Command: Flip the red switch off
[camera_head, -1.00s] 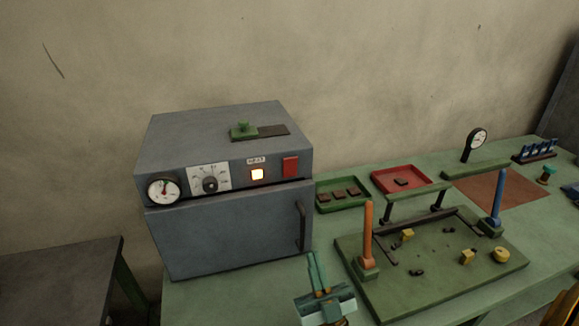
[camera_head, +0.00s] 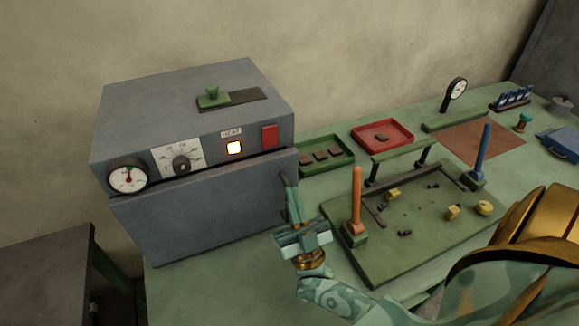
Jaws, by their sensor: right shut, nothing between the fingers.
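The red switch (camera_head: 269,135) sits at the right end of the upper front panel of a grey oven-like box (camera_head: 185,215). My left gripper is not in view.
The panel also has a dial knob (camera_head: 181,165) and a round gauge (camera_head: 128,176). A green slider (camera_head: 212,97) is on top. To the right stand a green tray (camera_head: 345,164), a red tray (camera_head: 360,133) and a green fixture board (camera_head: 385,270) with an orange post (camera_head: 357,195).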

